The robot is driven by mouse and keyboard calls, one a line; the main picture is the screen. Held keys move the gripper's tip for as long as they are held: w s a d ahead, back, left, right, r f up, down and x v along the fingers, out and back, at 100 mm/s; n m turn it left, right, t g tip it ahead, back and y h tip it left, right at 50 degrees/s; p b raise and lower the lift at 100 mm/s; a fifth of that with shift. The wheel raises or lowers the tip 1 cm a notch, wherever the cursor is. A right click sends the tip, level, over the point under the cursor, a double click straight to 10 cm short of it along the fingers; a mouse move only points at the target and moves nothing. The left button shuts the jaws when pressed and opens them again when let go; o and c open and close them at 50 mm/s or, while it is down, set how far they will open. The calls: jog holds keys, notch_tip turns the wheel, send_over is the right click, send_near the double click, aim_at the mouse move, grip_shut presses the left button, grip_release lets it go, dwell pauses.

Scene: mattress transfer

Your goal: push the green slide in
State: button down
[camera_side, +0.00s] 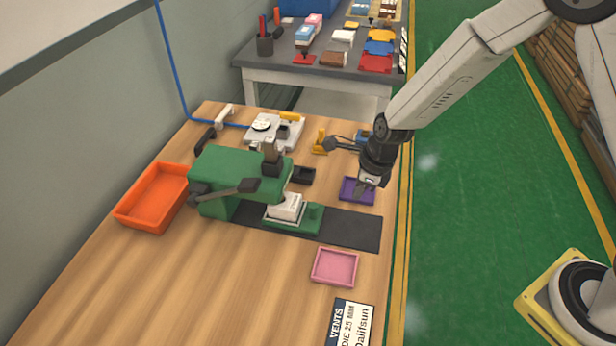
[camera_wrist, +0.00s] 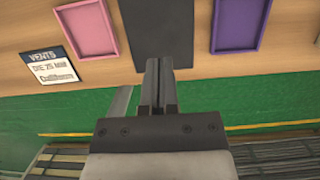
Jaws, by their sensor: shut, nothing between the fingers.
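The green slide (camera_side: 313,218) sticks out from under the green press (camera_side: 235,170) on the dark mat (camera_side: 352,229) in the side view. A pale block (camera_side: 287,206) sits on or beside its left part; the press head partly hides how they meet. My gripper (camera_side: 370,187) is in the air to the right of the slide, apart from it, and overlaps the purple tray in the picture. In the wrist view my gripper (camera_wrist: 161,66) is shut and empty, its fingertips in front of the dark mat (camera_wrist: 158,30). The slide does not show in the wrist view.
A purple tray (camera_wrist: 240,24) and a pink tray (camera_wrist: 87,28) flank the mat. A VENTS label (camera_side: 350,325) lies at the front, an orange bin (camera_side: 155,197) left of the press. A white device (camera_side: 273,132) stands behind. Bare wood lies front left.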

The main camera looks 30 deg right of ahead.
jog(key=s+n+t, duration=0.1)
jog(key=n, duration=0.5)
jog(key=s+f+n+t, duration=0.1)
jog(key=n+t, duration=0.1)
jog(key=n, duration=0.5)
jog(key=s+f+n+t+h, duration=0.1)
jog(key=n+t, duration=0.1)
jog(key=n, duration=0.4)
jog(key=shift+s+d, duration=0.3)
jog(key=shift+s, duration=0.1)
jog(key=shift+w+f, duration=0.15)
jog(key=shift+f, duration=0.05)
jog(key=shift+x, duration=1.15)
jog(key=x, duration=0.7)
jog(key=shift+w+d, duration=0.1)
jog(key=shift+w, duration=0.05)
jog(key=shift+w+a, duration=0.7)
jog(key=shift+w, duration=0.05)
jog(key=shift+w+a, duration=0.7)
jog(key=shift+a, duration=0.05)
